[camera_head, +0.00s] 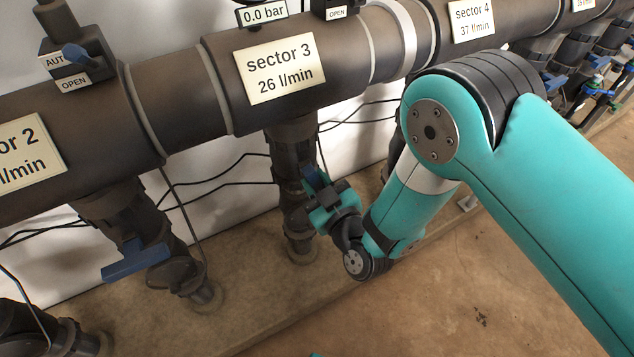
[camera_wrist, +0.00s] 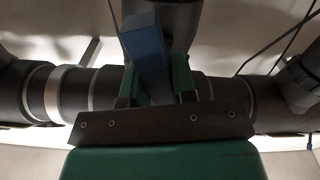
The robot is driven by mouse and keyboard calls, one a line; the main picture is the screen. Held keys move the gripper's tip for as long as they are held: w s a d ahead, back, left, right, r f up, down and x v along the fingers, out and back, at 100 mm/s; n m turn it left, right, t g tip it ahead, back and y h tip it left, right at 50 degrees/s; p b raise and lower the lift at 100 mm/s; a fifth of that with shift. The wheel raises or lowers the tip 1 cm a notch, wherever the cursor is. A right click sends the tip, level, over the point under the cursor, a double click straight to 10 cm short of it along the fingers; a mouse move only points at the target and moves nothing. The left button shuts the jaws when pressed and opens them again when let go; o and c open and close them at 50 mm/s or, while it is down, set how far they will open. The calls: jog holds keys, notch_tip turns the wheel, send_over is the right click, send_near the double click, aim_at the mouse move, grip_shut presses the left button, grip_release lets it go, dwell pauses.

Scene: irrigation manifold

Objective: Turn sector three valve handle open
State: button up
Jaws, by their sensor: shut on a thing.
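The sector 3 valve handle (camera_head: 316,181) is a blue bar on the dark vertical pipe (camera_head: 292,160) below the "sector 3, 26 l/min" label (camera_head: 280,67). My gripper (camera_head: 329,198) is at this handle, its teal fingers shut on it. In the wrist view the blue handle (camera_wrist: 147,62) stands between the two green fingers (camera_wrist: 156,85), slightly tilted. Part of the handle and the valve body behind it are hidden by my gripper.
A large horizontal pipe (camera_head: 180,95) runs above. The sector 2 valve with a blue handle (camera_head: 135,262) is at the left. More valves (camera_head: 590,80) stand at the far right. Thin black cables hang along the white wall. The brown floor in front is clear.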

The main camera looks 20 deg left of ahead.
jog(key=shift+m, duration=1.6)
jog(key=shift+b, duration=0.3)
jog(key=o, duration=0.9)
